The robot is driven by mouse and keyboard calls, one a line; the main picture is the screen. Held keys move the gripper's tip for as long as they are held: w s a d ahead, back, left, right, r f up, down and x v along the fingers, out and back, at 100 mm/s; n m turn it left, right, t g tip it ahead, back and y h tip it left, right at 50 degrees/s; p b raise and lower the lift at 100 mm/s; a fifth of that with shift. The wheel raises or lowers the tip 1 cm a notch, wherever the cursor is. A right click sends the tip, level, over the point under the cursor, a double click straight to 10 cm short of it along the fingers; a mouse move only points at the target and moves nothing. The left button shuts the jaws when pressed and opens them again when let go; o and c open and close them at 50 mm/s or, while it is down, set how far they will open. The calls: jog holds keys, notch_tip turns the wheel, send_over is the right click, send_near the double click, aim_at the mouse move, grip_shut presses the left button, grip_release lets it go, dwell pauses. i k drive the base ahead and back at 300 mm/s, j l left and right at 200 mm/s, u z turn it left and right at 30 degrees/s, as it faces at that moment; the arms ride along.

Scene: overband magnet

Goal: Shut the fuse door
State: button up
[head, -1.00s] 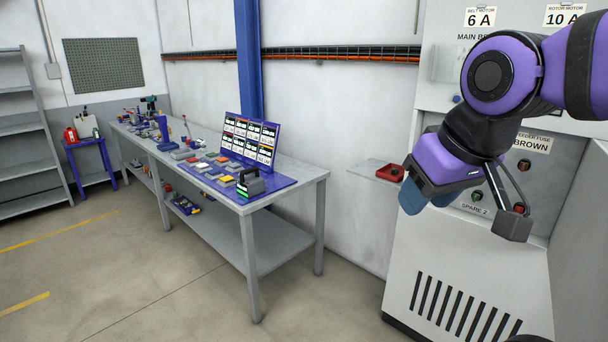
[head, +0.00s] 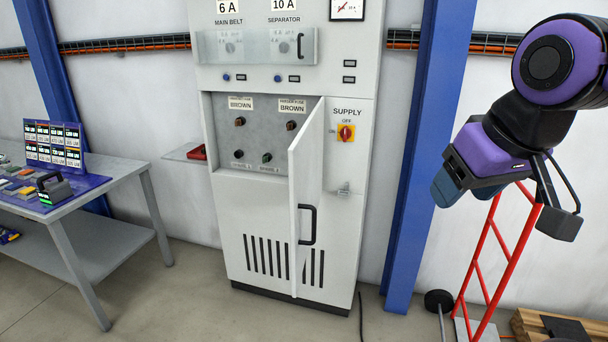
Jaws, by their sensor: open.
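The fuse door (head: 309,190) is a light grey panel hinged on the right of the fuse compartment in the cabinet (head: 270,215). It stands open, swung out toward me, with a black handle (head: 308,224) low on its face. Behind it the grey fuse panel (head: 264,136) shows several fuse caps and two BROWN labels. The door hides part of the compartment's right side.
A supply switch (head: 346,132) and a small latch (head: 343,189) are on the cabinet right of the door. Floor before the cabinet is partly clear.

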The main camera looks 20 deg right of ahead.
aim_at(305, 154)
jog(key=i+l+u, duration=0.45)
jog(key=i+l, duration=0.6)
jog(key=k+z, duration=0.4)
jog(key=k+l+z, duration=0.2)
jog(key=k+z, duration=0.15)
